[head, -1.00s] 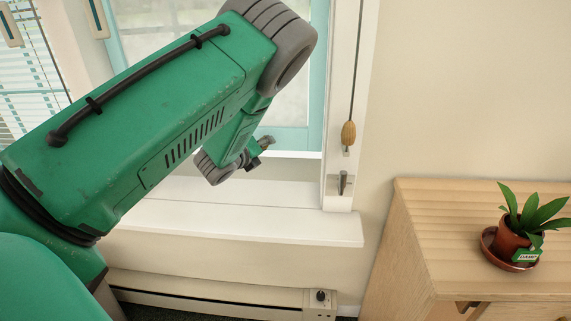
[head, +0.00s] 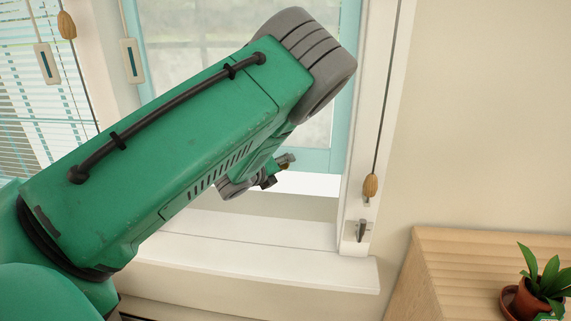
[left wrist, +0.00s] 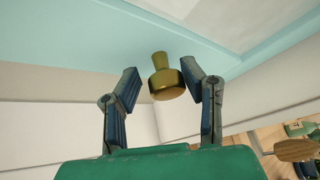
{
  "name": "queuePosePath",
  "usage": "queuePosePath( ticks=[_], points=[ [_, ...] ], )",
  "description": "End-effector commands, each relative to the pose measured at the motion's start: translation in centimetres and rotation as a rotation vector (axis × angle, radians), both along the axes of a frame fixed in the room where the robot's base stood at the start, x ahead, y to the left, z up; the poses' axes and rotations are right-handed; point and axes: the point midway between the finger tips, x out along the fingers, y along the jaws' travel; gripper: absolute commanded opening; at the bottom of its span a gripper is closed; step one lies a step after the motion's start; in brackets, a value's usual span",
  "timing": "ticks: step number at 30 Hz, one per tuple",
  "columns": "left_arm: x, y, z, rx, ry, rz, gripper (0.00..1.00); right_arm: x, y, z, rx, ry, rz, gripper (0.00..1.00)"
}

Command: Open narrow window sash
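The narrow window sash (head: 343,125) has a teal frame and a pale pane. In the head view my left arm covers much of it. A pale strip shows below its bottom rail. In the left wrist view a brass knob (left wrist: 167,82) sticks out from the teal sash (left wrist: 110,40). My left gripper (left wrist: 159,68) is open, with one finger on each side of the knob. The right finger is close to the knob, and a gap shows at the left one. In the head view the gripper (head: 272,178) is small and partly hidden behind my arm. My right gripper is not in view.
A white sill (head: 270,262) runs below the sash. A cord with a wooden pull (head: 371,187) and a small metal lever (head: 361,230) are at the right jamb. A wooden cabinet (head: 450,275) with a potted plant (head: 540,290) stands at the right. Blinds (head: 30,90) hang at the left.

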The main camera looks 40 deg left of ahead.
Motion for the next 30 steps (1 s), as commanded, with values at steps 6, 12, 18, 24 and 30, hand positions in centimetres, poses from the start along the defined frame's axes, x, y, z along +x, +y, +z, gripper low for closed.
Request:
queuePosePath(
  ticks=[6,12,18,24,30],
  points=[
    [0.2,-0.1,0.1,0.001,-0.003,-0.003,0.47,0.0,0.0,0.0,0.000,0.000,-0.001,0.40],
    [-0.2,-0.2,0.2,0.000,-0.002,-0.004,0.47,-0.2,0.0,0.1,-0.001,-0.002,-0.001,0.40],
    [-3.3,-0.5,1.1,0.001,-0.001,-0.003,0.47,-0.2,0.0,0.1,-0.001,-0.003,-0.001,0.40],
    [-7.5,-1.0,2.3,0.002,-0.001,-0.002,0.47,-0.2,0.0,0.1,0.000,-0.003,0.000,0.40],
    [-10.3,-1.3,3.1,0.002,-0.003,-0.002,0.47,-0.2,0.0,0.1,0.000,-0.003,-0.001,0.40]
  ],
)
